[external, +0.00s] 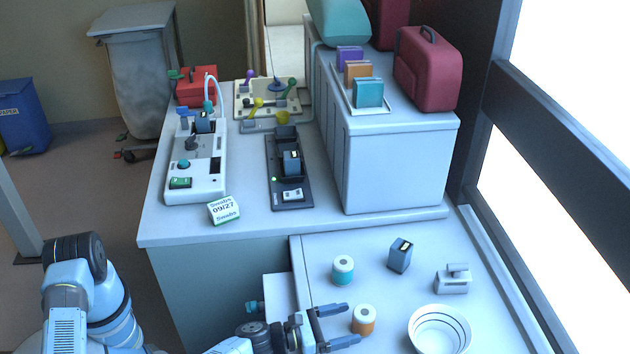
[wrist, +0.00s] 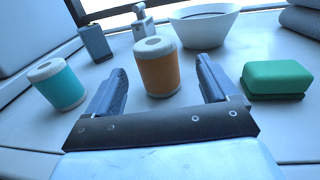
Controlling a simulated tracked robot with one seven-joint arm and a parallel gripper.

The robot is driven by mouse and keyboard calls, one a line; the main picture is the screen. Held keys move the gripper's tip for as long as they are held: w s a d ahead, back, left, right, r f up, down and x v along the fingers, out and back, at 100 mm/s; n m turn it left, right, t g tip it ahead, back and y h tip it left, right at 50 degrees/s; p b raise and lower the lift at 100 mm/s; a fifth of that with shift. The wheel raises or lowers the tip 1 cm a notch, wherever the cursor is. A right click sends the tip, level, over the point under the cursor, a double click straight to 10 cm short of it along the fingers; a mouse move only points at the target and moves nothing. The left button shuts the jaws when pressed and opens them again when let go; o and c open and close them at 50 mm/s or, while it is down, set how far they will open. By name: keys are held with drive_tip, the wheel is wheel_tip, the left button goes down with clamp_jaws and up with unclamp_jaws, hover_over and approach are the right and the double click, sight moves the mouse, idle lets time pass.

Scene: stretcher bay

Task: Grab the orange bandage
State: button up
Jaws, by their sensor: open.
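The orange bandage (external: 363,320) is a short upright roll with a white top, standing on the white surface at the lower right of the external view. In the wrist view the orange bandage (wrist: 158,68) stands between and just beyond my two fingers. My gripper (external: 345,326) is open, its fingers pointing at the roll. In the wrist view my gripper (wrist: 160,80) has one finger to each side of the roll, with a gap on both sides. No finger visibly touches it.
A teal roll (wrist: 58,84) stands left of the orange one. A dark blue box (external: 400,255), a small grey device (external: 453,279) and a white bowl (external: 440,330) stand around it. A green block (wrist: 277,79) lies right of my gripper. A raised counter (external: 250,225) borders the surface.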

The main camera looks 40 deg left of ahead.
sight(354, 321)
drive_tip(key=shift+x, duration=1.1)
drive_tip(key=shift+w+d+r, duration=0.15)
drive_tip(key=shift+w+d, duration=0.1)
drive_tip(key=shift+w, duration=0.2)
drive_tip(key=shift+x, duration=2.1)
drive_tip(key=shift+r, duration=0.15)
drive_tip(key=shift+c, duration=0.2)
drive_tip(key=shift+a, duration=0.1)
drive_tip(key=c, duration=1)
drive_tip(key=shift+r, duration=0.1)
